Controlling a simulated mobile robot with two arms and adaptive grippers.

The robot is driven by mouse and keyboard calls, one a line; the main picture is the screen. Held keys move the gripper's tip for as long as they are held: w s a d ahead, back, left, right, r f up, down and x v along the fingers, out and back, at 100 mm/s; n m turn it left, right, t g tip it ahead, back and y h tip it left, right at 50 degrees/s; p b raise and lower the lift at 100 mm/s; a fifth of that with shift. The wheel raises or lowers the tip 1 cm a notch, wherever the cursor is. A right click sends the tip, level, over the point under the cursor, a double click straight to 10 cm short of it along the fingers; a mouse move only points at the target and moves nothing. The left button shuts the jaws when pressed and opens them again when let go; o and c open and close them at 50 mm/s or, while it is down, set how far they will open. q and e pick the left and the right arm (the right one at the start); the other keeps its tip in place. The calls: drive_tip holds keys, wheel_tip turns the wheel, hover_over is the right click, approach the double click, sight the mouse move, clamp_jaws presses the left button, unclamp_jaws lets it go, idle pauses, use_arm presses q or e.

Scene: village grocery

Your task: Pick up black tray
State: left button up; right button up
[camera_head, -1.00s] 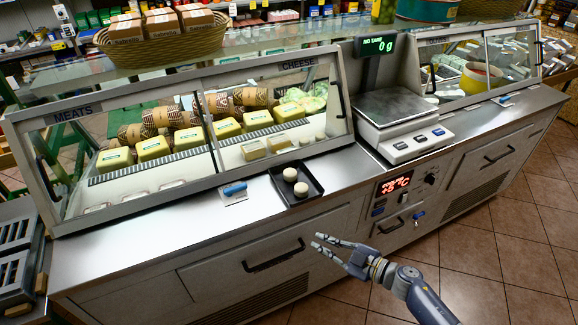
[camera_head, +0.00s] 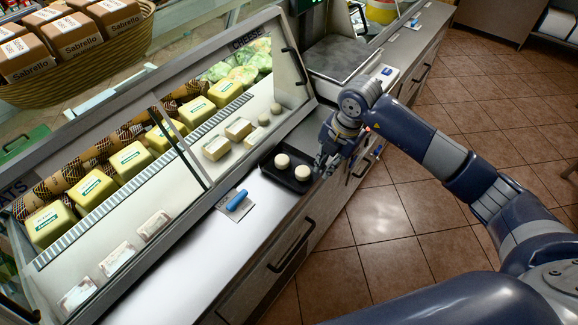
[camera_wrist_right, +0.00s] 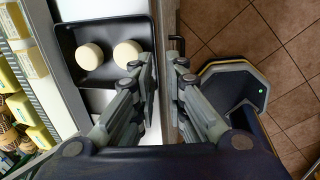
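The black tray (camera_head: 285,186) lies on the metal counter (camera_head: 240,265) near its front edge, with two round white cheeses (camera_head: 282,161) (camera_head: 302,172) in it. The wrist view shows the same tray (camera_wrist_right: 72,72) at upper left. My right gripper (camera_head: 325,165) is at the tray's right side, close to its rim. In the wrist view the fingers (camera_wrist_right: 164,72) stand apart with a gap between them, the left one over the tray's edge, the right one outside it. I cannot tell whether they touch the rim. My left gripper is not in view.
A blue-handled tool (camera_head: 238,200) lies on the counter left of the tray. The glass cheese case (camera_head: 190,140) stands behind. A scale (camera_head: 337,58) is on the counter at the back. Drawer handles (camera_head: 292,245) jut from the counter's front; tiled floor (camera_head: 385,235) is clear.

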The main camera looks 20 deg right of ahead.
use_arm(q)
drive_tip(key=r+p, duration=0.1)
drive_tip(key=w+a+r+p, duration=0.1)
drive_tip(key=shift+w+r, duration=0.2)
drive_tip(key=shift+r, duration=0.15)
use_arm(e)
wheel_tip(320, 180, down, 7)
drive_tip(key=w+a, duration=0.1)
drive_tip(key=shift+w+a+f, duration=0.2)
drive_tip(key=shift+w, duration=0.05)
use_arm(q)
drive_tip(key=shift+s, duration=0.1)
use_arm(e)
drive_tip(key=shift+c, duration=0.6)
clamp_jaws()
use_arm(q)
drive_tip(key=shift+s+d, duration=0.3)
use_arm(e)
drive_tip(key=shift+r, duration=0.1)
